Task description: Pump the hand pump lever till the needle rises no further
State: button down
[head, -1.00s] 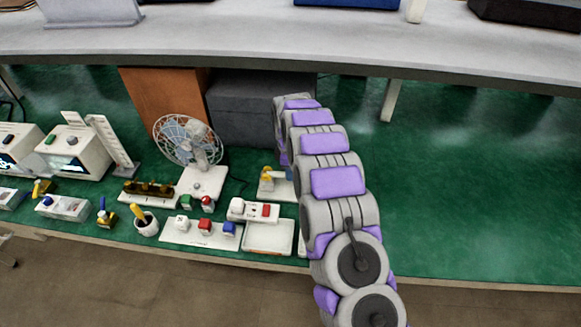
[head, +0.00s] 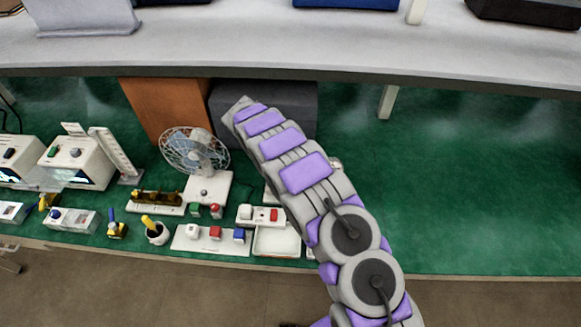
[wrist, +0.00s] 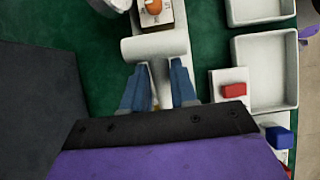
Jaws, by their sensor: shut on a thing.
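In the wrist view, my gripper (wrist: 158,82) has its two blue fingers on either side of a narrow white part below a white T-shaped bar (wrist: 150,48), probably the hand pump lever. It is shut on this part. A white base with an orange knob (wrist: 153,6) shows just beyond the bar. A small yellow bit shows low between the fingers. In the head view my arm hides the gripper and most of the pump. I cannot make out a gauge needle in either view.
In the head view, a fan (head: 195,150), a white tray (head: 277,242) and a plate with coloured blocks (head: 185,238) stand left of my arm. A dark grey box (head: 285,110) stands behind it. The green surface on the right is clear. A red-button block (wrist: 234,90) lies right of the gripper.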

jog(key=shift+w+a+r+h, duration=0.1)
jog(key=shift+a+r+h, duration=0.1)
jog(key=shift+a+h, duration=0.15)
jog(key=shift+r, duration=0.1)
dwell(0.3)
jog(key=c, duration=0.9)
grip_release()
